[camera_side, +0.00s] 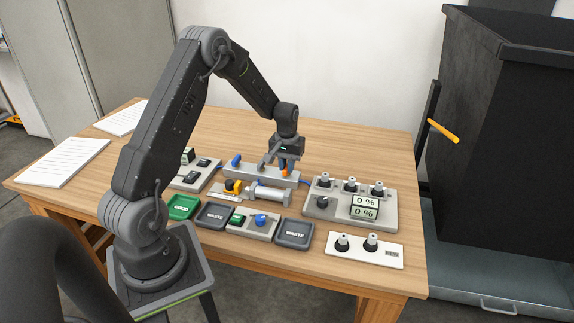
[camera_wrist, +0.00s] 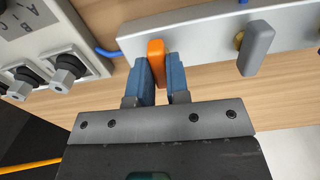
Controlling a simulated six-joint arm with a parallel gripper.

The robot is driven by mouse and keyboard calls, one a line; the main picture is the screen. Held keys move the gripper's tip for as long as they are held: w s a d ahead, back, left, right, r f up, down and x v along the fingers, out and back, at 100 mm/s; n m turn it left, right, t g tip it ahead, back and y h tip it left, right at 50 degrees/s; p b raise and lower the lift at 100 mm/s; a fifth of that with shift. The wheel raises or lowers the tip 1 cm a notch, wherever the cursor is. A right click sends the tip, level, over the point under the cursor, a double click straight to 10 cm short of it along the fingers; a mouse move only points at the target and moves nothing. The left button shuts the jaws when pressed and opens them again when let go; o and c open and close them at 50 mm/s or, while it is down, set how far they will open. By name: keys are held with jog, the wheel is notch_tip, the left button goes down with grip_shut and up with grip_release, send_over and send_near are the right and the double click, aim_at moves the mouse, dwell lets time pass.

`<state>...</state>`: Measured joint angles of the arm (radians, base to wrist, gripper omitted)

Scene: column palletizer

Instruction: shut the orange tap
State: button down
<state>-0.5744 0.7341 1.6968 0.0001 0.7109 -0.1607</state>
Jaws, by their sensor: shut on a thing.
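The orange tap (camera_wrist: 156,48) has a short upright-looking lever on a long grey bar (camera_wrist: 200,30). In the wrist view the lever points across the bar, toward my gripper. My gripper (camera_wrist: 161,72) has its two blue fingers on either side of the lever and is shut on it. In the side view my gripper (camera_side: 284,162) reaches down to the bar (camera_side: 240,171), and a bit of the orange tap (camera_side: 285,174) shows just below the fingers. The fingers hide part of the lever.
A grey tap (camera_wrist: 257,48) sits on the same bar, and a blue tap (camera_side: 236,160) stands further left. A panel with knobs and 0 % displays (camera_side: 322,213) is at right. Several trays, including a green one (camera_side: 183,207), lie in front. The back of the table is clear.

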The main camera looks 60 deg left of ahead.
jog(key=shift+n, duration=0.4)
jog(key=c, duration=1.1)
grip_release()
notch_tip(320, 180, up, 14)
